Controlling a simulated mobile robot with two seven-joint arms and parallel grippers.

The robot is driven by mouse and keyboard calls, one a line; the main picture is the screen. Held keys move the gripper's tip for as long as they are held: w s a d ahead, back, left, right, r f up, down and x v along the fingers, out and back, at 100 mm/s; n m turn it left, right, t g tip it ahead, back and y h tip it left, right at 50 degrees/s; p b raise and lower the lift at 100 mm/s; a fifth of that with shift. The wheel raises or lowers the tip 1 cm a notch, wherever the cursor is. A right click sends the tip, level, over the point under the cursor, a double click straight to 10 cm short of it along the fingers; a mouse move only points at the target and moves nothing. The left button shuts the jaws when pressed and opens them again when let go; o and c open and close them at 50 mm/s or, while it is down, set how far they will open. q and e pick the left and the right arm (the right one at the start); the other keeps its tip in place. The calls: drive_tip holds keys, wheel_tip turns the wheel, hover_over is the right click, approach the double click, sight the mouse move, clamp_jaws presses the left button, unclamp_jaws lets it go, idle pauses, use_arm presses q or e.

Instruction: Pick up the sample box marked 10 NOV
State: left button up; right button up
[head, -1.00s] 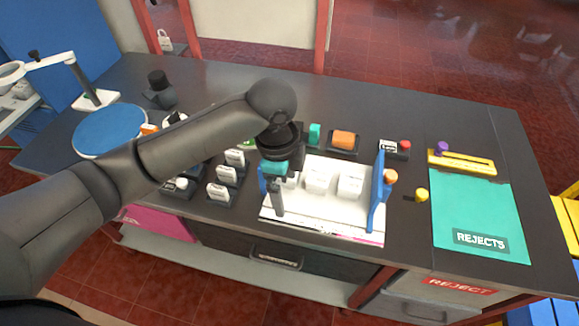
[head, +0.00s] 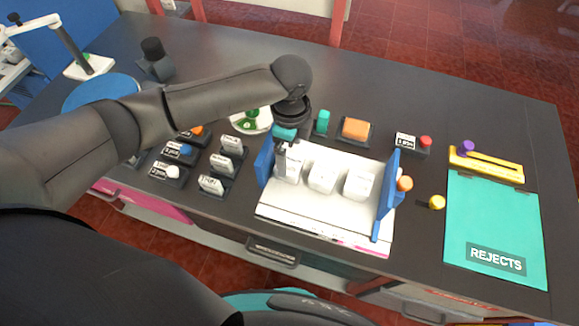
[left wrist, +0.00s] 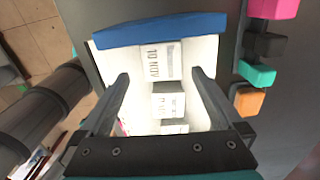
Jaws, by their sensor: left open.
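The box marked 10 NOV (left wrist: 160,62) is a white block with dark print. In the left wrist view it sits beside the blue end panel, between my open left fingers (left wrist: 160,80), with a gap on each side. In the head view this box (head: 288,168) is the leftmost of the white boxes in the white rack (head: 325,212). My left gripper (head: 282,150) is above it and hides part of it. Two more white boxes, a middle one (head: 322,176) and a right one (head: 358,182), stand to its right. My right gripper is not in view.
Blue panels close the rack's left end (head: 264,160) and right end (head: 387,195). Behind it are a teal block (head: 322,122) and an orange block (head: 355,128). Small labelled holders (head: 222,163) stand to the left. A teal REJECTS mat (head: 492,215) lies at the right.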

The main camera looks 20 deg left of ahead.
sight(292, 164)
use_arm(q)
drive_tip(key=shift+w+d+f+b, duration=0.1)
drive_tip(key=shift+d+f+b, duration=0.1)
drive_tip(key=shift+f, duration=1.4)
drive_tip(key=shift+w+d+f+b, duration=0.1)
drive_tip(key=shift+f+b, duration=0.05)
drive_tip(key=shift+f, duration=1.45)
drive_tip(key=c, duration=1.3)
drive_tip(key=shift+c, duration=0.3)
drive_tip(key=shift+r, duration=0.15)
